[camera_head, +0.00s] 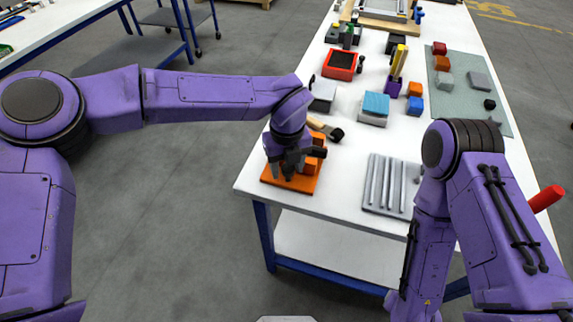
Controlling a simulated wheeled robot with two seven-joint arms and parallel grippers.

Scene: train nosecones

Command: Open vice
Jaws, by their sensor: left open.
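An orange vice (311,165) with an orange base plate (303,184) sits at the near left corner of the white table. Its blocky orange body shows to the right of my left gripper. My left gripper (281,173) points down over the left part of the vice and is open. The gripper hides part of the vice, so I cannot tell whether its fingers touch it or how far apart the vice's jaws are. My right arm comes in from the right and bends down in front of the table; its gripper is not in view.
A grey grooved tray (389,185) lies right of the vice. A wooden-handled tool (320,127) lies behind it. Farther back are a blue-topped block (375,106), a red tray (341,65) and a green mat (465,95) with small blocks.

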